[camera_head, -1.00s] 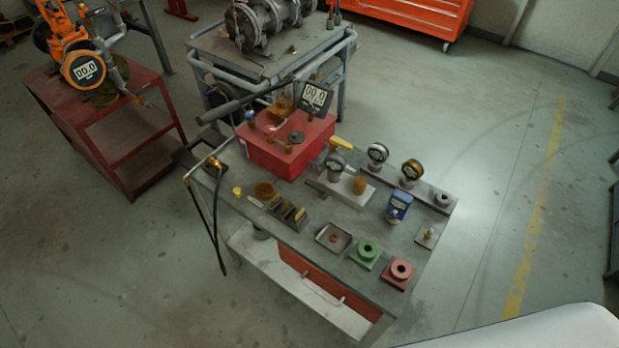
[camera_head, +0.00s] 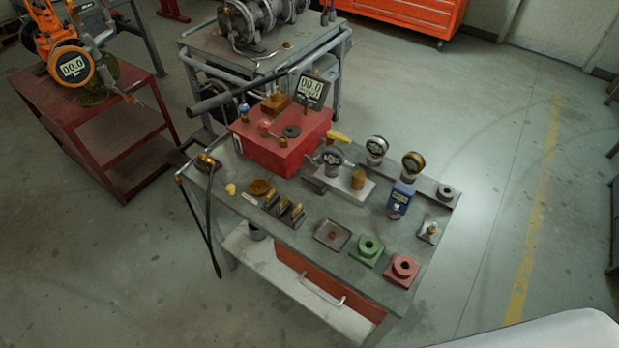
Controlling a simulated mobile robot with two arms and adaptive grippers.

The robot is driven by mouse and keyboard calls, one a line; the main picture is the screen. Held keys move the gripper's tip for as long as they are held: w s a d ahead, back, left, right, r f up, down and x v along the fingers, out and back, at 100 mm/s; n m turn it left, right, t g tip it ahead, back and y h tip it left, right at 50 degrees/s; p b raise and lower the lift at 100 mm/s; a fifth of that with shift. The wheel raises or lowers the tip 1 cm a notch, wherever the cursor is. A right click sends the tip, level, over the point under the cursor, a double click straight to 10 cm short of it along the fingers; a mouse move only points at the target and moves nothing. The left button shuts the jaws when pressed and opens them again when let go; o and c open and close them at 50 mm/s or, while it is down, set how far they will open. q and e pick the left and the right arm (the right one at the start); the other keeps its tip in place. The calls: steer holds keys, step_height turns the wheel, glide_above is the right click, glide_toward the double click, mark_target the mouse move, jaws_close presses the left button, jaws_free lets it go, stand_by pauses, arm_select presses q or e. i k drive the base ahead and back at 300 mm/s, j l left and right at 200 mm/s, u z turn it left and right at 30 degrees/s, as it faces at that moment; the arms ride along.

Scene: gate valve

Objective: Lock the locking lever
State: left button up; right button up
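A red pump box (camera_head: 265,151) stands on the back part of the grey worktable (camera_head: 313,212). A long dark lever arm (camera_head: 222,96) rises above it, its grip end pointing left. A small yellow handle (camera_head: 338,136) sticks out at the box's right side. I cannot tell which of these is the locking lever, or whether it is locked. Neither of my grippers is in view.
The table also holds several dial gauges (camera_head: 413,162), a blue meter (camera_head: 401,198), a small tray (camera_head: 332,234), and green (camera_head: 366,250) and red (camera_head: 402,270) blocks. A black hose (camera_head: 198,222) hangs at its left. A red cart (camera_head: 92,128) stands left. The right floor is clear.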

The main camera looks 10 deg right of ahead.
mark_target(320, 184)
steer(key=i+j+z, duration=0.2)
steer(key=z, duration=0.25)
steer(key=i+j+z, duration=0.2)
steer(key=j+z, duration=0.3)
steer(key=i+j+z, duration=0.1)
steer(key=j+z, duration=0.2)
steer(key=z, duration=0.15)
